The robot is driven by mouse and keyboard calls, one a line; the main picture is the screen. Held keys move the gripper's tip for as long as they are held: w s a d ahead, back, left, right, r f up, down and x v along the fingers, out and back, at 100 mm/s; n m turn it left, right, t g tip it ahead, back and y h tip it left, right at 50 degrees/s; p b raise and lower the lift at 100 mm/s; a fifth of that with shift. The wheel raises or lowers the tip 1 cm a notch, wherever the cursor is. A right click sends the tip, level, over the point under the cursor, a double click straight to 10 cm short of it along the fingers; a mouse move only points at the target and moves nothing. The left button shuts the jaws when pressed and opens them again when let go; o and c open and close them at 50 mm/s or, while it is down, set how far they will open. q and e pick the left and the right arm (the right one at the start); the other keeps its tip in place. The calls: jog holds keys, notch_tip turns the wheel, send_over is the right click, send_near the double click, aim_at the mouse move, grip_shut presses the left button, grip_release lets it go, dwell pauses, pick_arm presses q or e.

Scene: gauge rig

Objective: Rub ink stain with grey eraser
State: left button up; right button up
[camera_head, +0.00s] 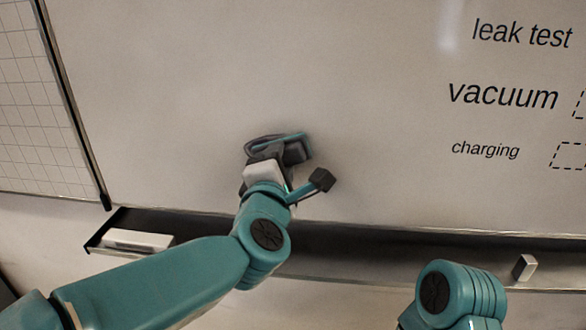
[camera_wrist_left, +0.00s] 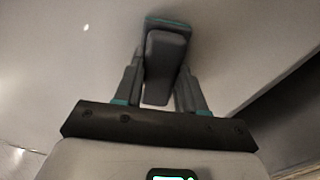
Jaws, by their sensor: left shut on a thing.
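My left gripper (camera_head: 278,150) is up against the whiteboard (camera_head: 350,90), a little above the tray. It is shut on the grey eraser (camera_wrist_left: 165,65), which sits between the two fingers in the left wrist view. In the head view the eraser is mostly hidden by the gripper and wrist. No ink stain shows on the visible board; any mark behind the gripper is hidden. My right arm shows only as a teal joint at the bottom right, and its gripper is out of the picture.
A dark tray (camera_head: 380,258) runs along the board's lower edge. A white block (camera_head: 138,240) lies at its left end and a small black-and-white block (camera_head: 524,267) stands at the right. Printed words such as "vacuum" (camera_head: 503,96) are at the right. A gridded panel (camera_head: 35,110) is at the left.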

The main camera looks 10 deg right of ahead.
pick_arm(q)
jog(key=shift+w+a+b, duration=0.3)
jog(key=shift+a+b, duration=0.15)
jog(key=shift+a, duration=0.45)
jog(key=shift+w+a+b, duration=0.3)
jog(key=shift+a+b, duration=0.15)
jog(key=shift+a, duration=0.45)
